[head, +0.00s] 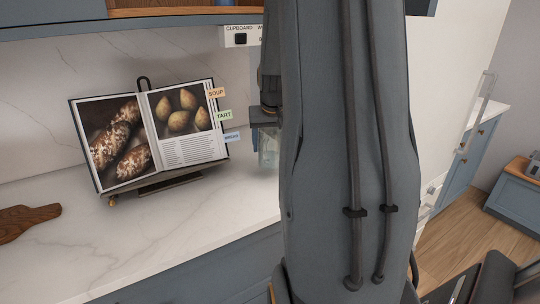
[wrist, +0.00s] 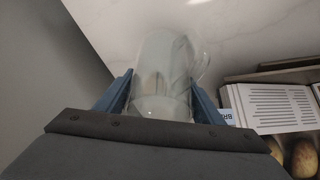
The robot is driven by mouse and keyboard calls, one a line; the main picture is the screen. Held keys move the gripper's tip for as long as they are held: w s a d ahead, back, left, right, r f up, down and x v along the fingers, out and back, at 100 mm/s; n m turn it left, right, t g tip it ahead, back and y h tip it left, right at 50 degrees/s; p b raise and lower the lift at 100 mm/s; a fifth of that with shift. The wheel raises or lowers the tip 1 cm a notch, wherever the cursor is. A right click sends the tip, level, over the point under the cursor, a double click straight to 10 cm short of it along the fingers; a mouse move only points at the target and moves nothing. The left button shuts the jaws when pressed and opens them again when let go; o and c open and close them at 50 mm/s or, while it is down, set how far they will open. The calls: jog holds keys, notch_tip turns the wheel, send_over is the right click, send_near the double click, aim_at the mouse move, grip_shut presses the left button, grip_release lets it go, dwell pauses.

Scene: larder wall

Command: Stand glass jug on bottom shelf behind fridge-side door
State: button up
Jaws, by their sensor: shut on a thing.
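The glass jug (wrist: 165,75) is clear and sits between the two blue fingers of my gripper (wrist: 160,98) in the wrist view. The gripper is shut on it. In the head view, part of the jug (head: 268,150) shows beside my arm, below the gripper (head: 264,122), over the right part of the counter. My arm hides the rest of it. I cannot tell whether the jug touches the counter. The bottom shelf and the fridge-side door cannot be made out; my arm covers the middle of the head view.
An open cookbook (head: 150,135) with coloured tabs stands on the marble counter (head: 215,205), left of the jug. A wooden board (head: 27,221) lies at far left. A label strip (head: 241,36) reading CUPBOARD hangs under the wall unit. A tall white door with a handle (head: 479,110) stands right.

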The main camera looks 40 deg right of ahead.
aim_at(270, 154)
jog(key=shift+f+p, duration=0.35)
jog(key=shift+f, duration=1.65)
jog(key=shift+f, duration=0.1)
jog(key=o, duration=1.6)
jog(key=shift+c, duration=0.2)
jog(key=shift+o, duration=0.2)
